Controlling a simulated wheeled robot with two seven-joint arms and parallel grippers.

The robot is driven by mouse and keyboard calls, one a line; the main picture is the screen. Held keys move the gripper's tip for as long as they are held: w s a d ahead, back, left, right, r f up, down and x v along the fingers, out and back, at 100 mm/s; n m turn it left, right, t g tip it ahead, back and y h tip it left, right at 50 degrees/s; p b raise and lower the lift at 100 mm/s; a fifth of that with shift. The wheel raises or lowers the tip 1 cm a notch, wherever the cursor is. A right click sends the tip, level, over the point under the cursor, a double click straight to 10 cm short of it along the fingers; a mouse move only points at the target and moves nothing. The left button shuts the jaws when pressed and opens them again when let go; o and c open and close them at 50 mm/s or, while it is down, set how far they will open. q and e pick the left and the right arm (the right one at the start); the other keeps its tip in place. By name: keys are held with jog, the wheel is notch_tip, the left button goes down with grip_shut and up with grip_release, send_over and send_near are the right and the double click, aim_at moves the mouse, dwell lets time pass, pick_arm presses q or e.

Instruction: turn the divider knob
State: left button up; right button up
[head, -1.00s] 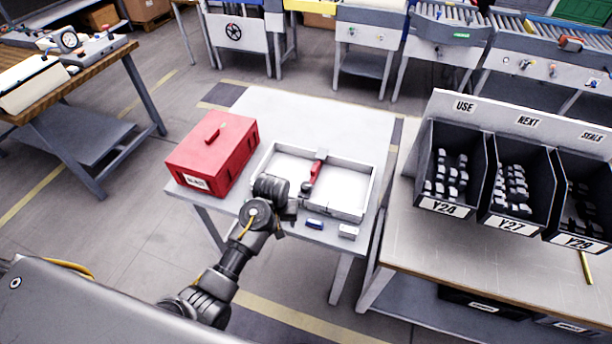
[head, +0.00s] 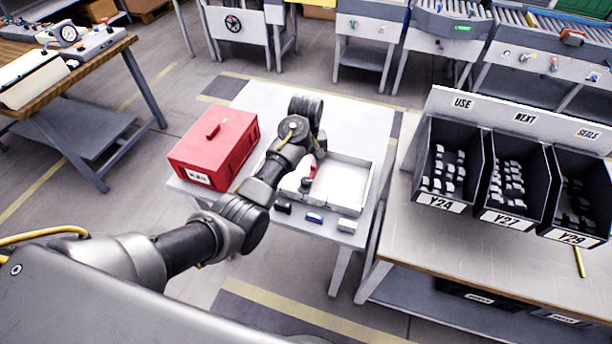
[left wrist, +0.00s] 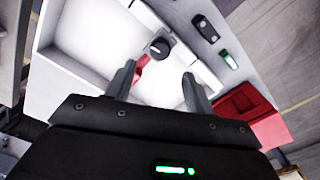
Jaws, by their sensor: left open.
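A white tray (head: 352,187) lies on the white table, with a divider inside it. A dark round knob (head: 306,184) shows at the tray's near side, beside a red piece (head: 312,170). In the left wrist view the knob (left wrist: 158,47) lies just beyond the fingertips, and the red piece (left wrist: 142,68) is by the left finger. My left gripper (head: 319,152) is over the far part of the tray, partly hidden by its own wrist. In the left wrist view its fingers (left wrist: 158,72) are apart, with nothing held. My right gripper is not in view.
A red toolbox (head: 213,150) stands left of the tray. A black item (head: 283,207), a blue item (head: 314,216) and a pale block (head: 346,225) lie along the table's near edge. Dark bins (head: 447,203) stand on the bench at right. The table's far end is clear.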

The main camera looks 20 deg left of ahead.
aim_at(306, 180)
pick_arm(q)
notch_tip(306, 180, down, 8)
jog(key=shift+r+p, duration=0.1)
jog(key=shift+p, duration=0.4)
jog(key=c, duration=1)
jog(key=shift+o, duration=0.2)
